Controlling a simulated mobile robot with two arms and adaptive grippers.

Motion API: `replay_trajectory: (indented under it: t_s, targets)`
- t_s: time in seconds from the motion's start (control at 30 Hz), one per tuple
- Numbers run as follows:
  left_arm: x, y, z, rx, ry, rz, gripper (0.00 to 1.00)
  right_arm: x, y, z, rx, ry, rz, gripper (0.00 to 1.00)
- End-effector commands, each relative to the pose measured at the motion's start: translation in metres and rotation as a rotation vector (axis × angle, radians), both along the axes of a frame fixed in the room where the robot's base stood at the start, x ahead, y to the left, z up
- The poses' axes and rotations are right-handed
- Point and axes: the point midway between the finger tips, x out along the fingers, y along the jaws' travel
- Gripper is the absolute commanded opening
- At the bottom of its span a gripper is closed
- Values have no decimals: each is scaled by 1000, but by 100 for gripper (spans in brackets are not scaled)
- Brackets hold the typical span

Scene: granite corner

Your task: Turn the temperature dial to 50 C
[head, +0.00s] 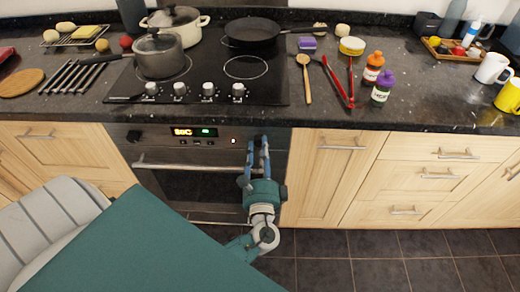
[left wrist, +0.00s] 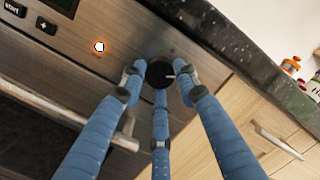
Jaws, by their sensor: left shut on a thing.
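The oven display (head: 183,132) shows orange characters, too small to read surely, beside a green readout (head: 207,132). My right gripper is not in view.
The oven door handle (head: 188,167) runs below the panel, left of my gripper. The granite counter edge (left wrist: 215,40) overhangs close above. Wooden drawers (head: 425,178) are to the right.

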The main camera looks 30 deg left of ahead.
Motion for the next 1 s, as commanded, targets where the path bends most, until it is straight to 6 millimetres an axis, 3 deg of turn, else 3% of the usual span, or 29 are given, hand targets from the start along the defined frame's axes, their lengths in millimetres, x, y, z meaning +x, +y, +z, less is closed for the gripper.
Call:
replay_trajectory:
  t_s: [0.33, 0.37, 0.43, 0.77, 1.0]
  targets:
    - [2, -5, -1, -1, 4, -13, 5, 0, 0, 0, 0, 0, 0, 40]
    - [2, -5, -1, -1, 4, -13, 35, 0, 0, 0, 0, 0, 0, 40]
    - [1, -5, -1, -2, 3, -12, 49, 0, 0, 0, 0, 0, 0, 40]
    - [-1, -3, -1, 0, 3, -5, 50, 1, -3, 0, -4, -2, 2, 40]
    - [-28, -23, -6, -2, 6, -7, 50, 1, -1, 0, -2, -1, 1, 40]
